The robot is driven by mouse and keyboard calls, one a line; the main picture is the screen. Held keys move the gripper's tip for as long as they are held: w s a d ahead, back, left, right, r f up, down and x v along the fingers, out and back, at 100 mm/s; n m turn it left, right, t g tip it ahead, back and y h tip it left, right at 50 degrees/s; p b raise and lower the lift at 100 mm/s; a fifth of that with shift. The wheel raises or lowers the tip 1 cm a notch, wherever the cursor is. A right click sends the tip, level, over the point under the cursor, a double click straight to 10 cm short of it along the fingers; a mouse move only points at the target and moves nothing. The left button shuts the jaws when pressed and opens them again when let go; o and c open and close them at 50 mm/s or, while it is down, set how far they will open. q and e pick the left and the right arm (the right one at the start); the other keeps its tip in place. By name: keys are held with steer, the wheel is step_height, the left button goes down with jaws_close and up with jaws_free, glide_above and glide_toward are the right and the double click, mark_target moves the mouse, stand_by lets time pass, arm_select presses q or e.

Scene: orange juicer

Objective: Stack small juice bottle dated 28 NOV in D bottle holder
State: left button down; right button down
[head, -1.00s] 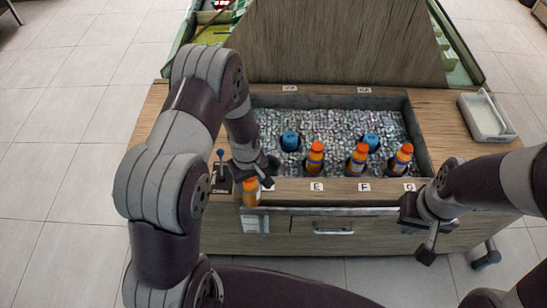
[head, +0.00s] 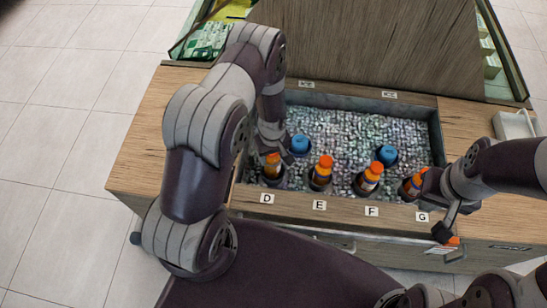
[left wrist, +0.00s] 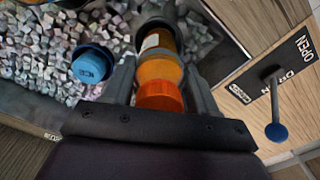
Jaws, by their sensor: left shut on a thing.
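My left gripper (head: 272,152) is shut on a small orange juice bottle (head: 272,166) with an orange cap. The bottle stands upright at the dark round holder (head: 273,182) behind the D label (head: 267,198). In the left wrist view the bottle (left wrist: 161,66) lies between both fingers (left wrist: 160,88), its lower end at the dark holder ring (left wrist: 156,24). Whether it is fully seated is unclear. Its date is not readable. My right gripper (head: 443,228) is near the counter's front edge by the G label (head: 422,217); its jaw opening is unclear.
Similar bottles stand behind E (head: 321,171), F (head: 370,177) and G (head: 414,184). Blue-capped ICE holders (head: 300,145) (head: 387,155) sit behind in the ice bin (head: 345,135). A lever with a blue knob (left wrist: 275,130) shows beside the bin. A white tray (head: 513,125) lies at right.

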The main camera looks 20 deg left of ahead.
arm_select(q)
steer(key=f, duration=0.2)
steer(key=shift+w+f, duration=0.3)
steer(key=shift+c, duration=1.5)
jaws_free()
steer(key=shift+s, duration=0.1)
step_height(320, 180, up, 16)
steer(key=m, duration=0.1)
steer(key=s+d+r+m+t, duration=0.1)
steer(key=s+r+m, duration=0.6)
steer(key=s+r, duration=0.4)
step_height(320, 180, up, 2)
steer(key=shift+s+d+r+m, duration=0.1)
steer(key=shift+s+d+m, duration=0.2)
steer(key=shift+s, duration=0.05)
